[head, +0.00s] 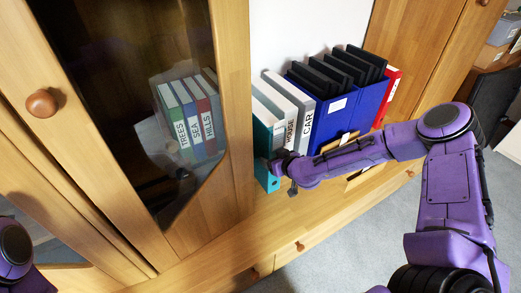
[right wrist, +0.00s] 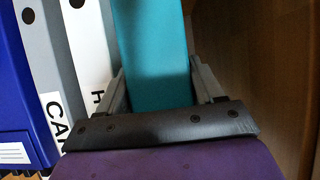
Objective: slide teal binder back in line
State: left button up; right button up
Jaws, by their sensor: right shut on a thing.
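The teal binder (head: 264,135) stands upright at the left end of the row in the head view, beside the wooden cabinet side. Its lower part shows below my gripper and sticks out in front of the neighbouring binders. My right gripper (head: 280,165) is at its front. In the right wrist view the teal binder (right wrist: 153,50) is between the two fingers of my right gripper (right wrist: 160,88), which is shut on it. My left gripper is out of view; only a part of my left arm shows at the left edge.
Right of it stand a white binder marked HOUSE (head: 289,125), a grey one marked CAR (head: 307,125), blue holders (head: 335,112) with black folders, and a red binder (head: 392,85). A glass door (head: 130,60) with labelled binders behind it is at left. The wooden cabinet side (right wrist: 250,60) is close by.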

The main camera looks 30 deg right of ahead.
aim_at(268, 149)
jog(key=w, duration=0.2)
jog(key=w+b, duration=0.1)
jog(key=w, duration=0.2)
jog(key=shift+w+a, duration=0.25)
jog(key=shift+w, duration=0.05)
dwell(0.5)
jog(key=o, duration=1.1)
jog(key=shift+o, duration=0.2)
jog(key=p+v, duration=0.6)
jog(key=v, duration=0.2)
